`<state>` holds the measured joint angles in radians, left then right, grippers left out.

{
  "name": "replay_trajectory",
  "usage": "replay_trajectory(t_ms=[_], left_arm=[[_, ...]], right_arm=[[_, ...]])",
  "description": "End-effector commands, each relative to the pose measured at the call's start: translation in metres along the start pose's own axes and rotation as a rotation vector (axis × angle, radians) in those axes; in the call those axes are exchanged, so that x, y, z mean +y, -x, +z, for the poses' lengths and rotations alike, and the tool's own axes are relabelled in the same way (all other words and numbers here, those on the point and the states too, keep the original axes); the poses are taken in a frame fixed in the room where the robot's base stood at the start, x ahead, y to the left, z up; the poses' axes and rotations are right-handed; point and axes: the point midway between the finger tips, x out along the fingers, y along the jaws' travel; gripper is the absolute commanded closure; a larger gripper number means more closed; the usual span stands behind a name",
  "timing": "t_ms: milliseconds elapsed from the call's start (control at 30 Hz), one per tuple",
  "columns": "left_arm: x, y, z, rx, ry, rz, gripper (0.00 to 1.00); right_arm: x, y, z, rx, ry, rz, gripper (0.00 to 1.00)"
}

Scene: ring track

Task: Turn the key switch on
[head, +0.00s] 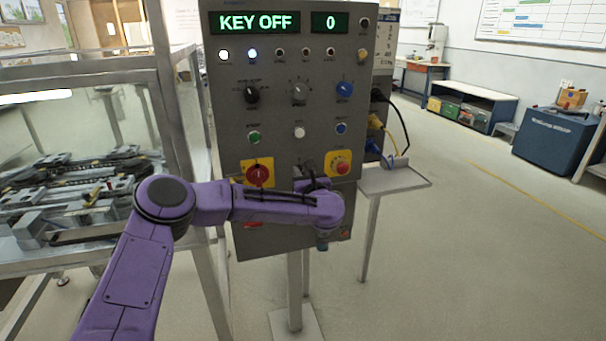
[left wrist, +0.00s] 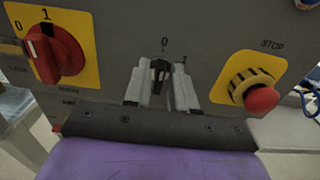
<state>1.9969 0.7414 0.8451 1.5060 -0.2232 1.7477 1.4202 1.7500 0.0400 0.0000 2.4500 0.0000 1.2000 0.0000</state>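The key switch (head: 306,166) is low on the grey control panel (head: 222,120), between a red rotary switch (head: 257,174) and a red stop button (head: 342,167). The panel display (head: 258,22) reads KEY OFF. In the left wrist view the dark key (left wrist: 160,70) stands upright, pointing at the 0 mark; the 1 mark is to its right. My left gripper (left wrist: 160,80) has one finger on each side of the key, and the fingers appear closed against it. In the head view my purple left arm hides the panel's lower part. My right gripper is out of view.
A second display (head: 330,22) reads 0. Several knobs, lamps and buttons sit above the key switch. A small grey shelf (head: 395,181) stands right of the panel, and a glazed metal frame (head: 100,62) stands left. The floor at right is open.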

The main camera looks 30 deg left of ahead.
Motion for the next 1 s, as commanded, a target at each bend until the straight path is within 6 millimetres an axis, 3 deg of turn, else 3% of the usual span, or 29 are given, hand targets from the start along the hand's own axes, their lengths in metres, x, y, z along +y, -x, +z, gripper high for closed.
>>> replay_trajectory(t_ms=[467, 1000], left_arm=[[-0.001, 0.001, -0.001, -0.001, -0.131, -0.001, 1.00], [-0.004, 0.001, -0.001, -0.001, -0.621, -0.001, 1.00]], right_arm=[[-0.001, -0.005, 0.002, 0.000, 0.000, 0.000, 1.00], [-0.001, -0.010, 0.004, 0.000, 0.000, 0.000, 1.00]])
